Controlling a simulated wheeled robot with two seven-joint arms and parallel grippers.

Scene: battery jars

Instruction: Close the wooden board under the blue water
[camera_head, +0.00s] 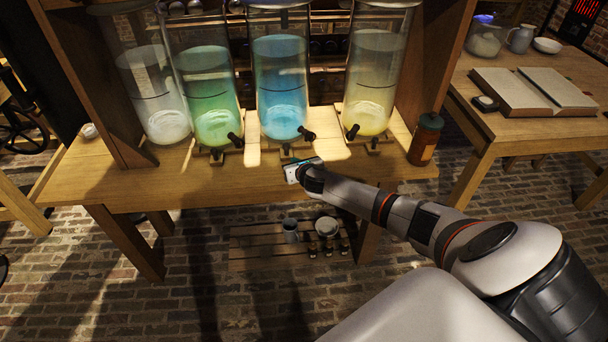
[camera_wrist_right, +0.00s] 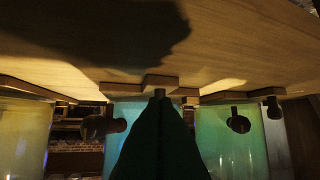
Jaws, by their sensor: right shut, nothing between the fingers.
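The jar of blue water (camera_head: 281,85) stands on the wooden table, second from the right in the row, and shows in the wrist view as the blue jar (camera_wrist_right: 128,118) behind my gripper. Under its front edge is a small wooden board (camera_wrist_right: 159,82) with a short knob; in the head view the knob (camera_head: 287,149) shows just below the jar. My right gripper (camera_head: 291,164) is shut and empty, just in front of this board. In the wrist view its dark tip (camera_wrist_right: 159,98) is at the knob; I cannot tell if they touch. My left gripper is out of view.
A green jar (camera_head: 209,95) and a clear jar (camera_head: 158,95) stand to the left, a yellow jar (camera_head: 374,80) to the right, with dark taps in front. A brown bottle (camera_head: 425,140) is at the right table end. The front table strip (camera_head: 200,185) is clear.

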